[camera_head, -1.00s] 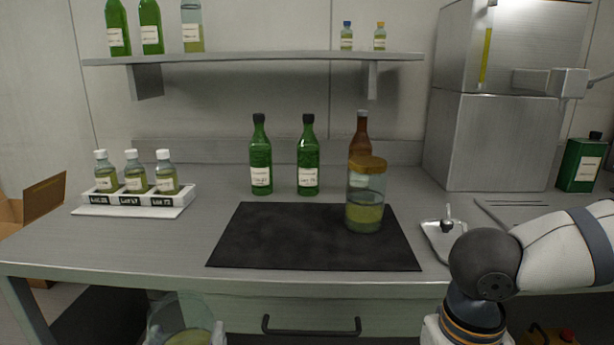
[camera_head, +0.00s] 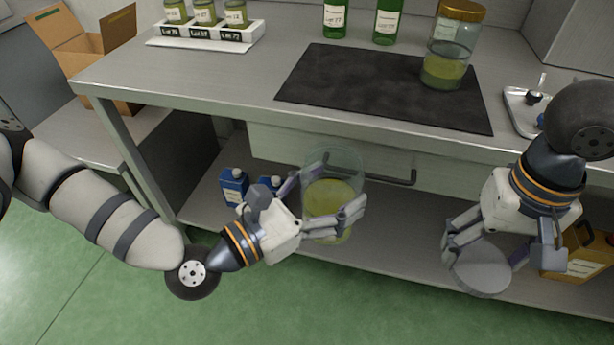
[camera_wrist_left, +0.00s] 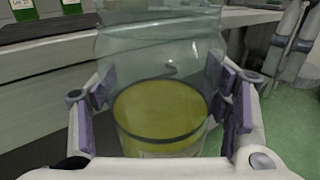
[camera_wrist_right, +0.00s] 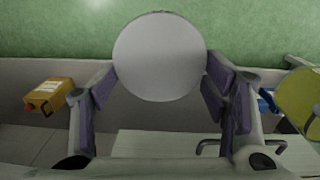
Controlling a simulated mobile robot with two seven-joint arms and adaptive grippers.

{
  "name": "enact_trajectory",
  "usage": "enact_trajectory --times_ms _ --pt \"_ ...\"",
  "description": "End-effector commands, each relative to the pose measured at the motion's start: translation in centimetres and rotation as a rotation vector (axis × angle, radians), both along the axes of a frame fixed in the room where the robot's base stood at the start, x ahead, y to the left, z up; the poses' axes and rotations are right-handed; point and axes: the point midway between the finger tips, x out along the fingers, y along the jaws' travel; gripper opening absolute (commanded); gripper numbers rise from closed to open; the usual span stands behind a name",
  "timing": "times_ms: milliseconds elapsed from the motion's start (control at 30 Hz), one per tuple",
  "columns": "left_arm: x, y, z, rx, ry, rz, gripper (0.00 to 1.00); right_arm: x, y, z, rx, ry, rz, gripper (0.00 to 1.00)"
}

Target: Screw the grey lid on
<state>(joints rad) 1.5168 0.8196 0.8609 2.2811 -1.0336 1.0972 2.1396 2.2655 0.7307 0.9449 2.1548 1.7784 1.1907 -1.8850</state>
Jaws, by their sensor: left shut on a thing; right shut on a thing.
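A clear glass jar (camera_head: 331,165) partly filled with yellow-green oil stands upright in the air in front of the bench, its mouth uncovered. My left gripper (camera_head: 335,208) is shut around its body; the jar (camera_wrist_left: 160,110) also fills the left wrist view. The grey lid (camera_head: 482,270) is a flat round disc held by my right gripper (camera_head: 462,245), which is shut on it. The lid's flat face (camera_wrist_right: 158,56) shows between the fingers in the right wrist view. The lid is apart from the jar, to its right and lower in the head view.
The bench carries a black mat (camera_head: 380,85) with a gold-lidded jar (camera_head: 452,50), a white rack (camera_head: 215,32) of sample bottles and a small metal tray (camera_head: 522,108). A drawer handle (camera_head: 400,178) lies behind the held jar. Blue containers (camera_head: 234,186) and a yellow canister (camera_head: 582,255) sit on the lower shelf.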

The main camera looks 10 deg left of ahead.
Motion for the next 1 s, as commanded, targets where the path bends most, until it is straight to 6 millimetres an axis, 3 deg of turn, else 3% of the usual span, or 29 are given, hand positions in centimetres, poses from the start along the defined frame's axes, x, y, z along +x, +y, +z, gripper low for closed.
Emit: enact_trajectory --times_ms 333,467,567,733,1000 --pt "0.0 -0.2 0.1 0.000 -0.001 -0.009 0.11 0.1 0.0 0.1 0.000 -0.002 -0.002 0.49" --pt "0.0 -0.2 0.1 -0.001 -0.003 -0.008 0.11 1.6 0.8 1.1 0.001 -0.006 -0.039 0.49" --pt "0.0 -0.2 0.2 -0.002 -0.004 -0.008 0.11 3.9 2.5 3.1 0.005 -0.008 -0.106 0.49" --pt "0.0 -0.2 0.2 -0.002 -0.004 -0.008 0.11 6.9 7.1 7.2 0.013 -0.010 -0.232 0.49" --pt "0.0 -0.2 0.2 -0.003 -0.005 -0.008 0.11 7.8 15.9 13.1 0.023 -0.014 -0.386 0.49"
